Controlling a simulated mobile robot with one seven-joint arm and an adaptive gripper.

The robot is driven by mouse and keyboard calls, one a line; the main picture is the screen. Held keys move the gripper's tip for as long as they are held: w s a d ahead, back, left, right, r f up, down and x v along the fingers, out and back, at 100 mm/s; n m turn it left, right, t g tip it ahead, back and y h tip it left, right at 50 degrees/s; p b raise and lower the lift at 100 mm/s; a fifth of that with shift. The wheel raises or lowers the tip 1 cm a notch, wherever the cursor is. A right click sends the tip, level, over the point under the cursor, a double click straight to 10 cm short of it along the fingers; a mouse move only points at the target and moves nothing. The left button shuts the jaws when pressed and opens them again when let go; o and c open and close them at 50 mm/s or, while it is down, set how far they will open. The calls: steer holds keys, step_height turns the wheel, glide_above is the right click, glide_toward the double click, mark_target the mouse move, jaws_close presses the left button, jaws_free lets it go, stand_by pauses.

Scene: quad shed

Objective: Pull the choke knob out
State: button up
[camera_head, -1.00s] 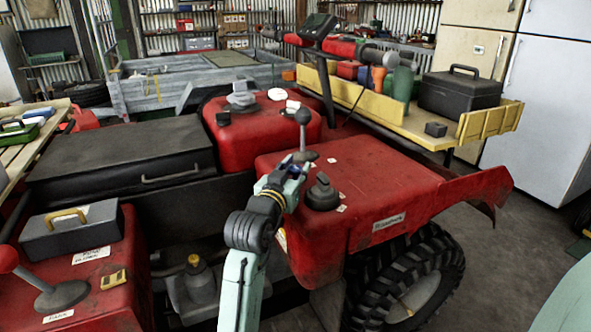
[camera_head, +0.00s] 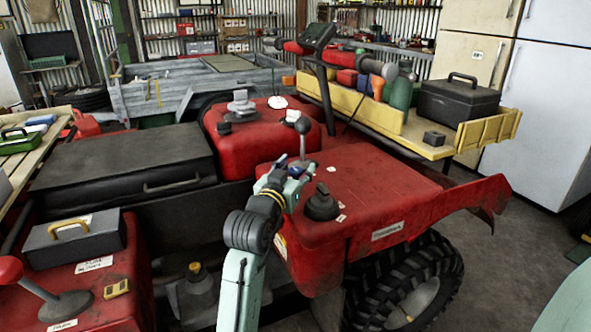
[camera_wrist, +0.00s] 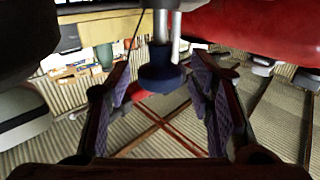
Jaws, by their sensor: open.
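In the wrist view a dark blue flared knob (camera_wrist: 160,78) on a pale metal shaft, which I take to be the choke knob, shows between the two fingers of my gripper (camera_wrist: 161,95). The fingers are apart, one on each side of the knob, with visible gaps. In the head view my gripper (camera_head: 295,178) is at the left edge of the red front fender (camera_head: 385,185) of the quad. The knob cannot be clearly made out there, as my gripper and wrist cover that area.
A black case (camera_head: 458,98) is on the yellow rack (camera_head: 490,125). A red-knobbed lever (camera_head: 12,269) is at lower left.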

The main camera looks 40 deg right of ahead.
steer(key=v, duration=1.2)
stand_by(0.4)
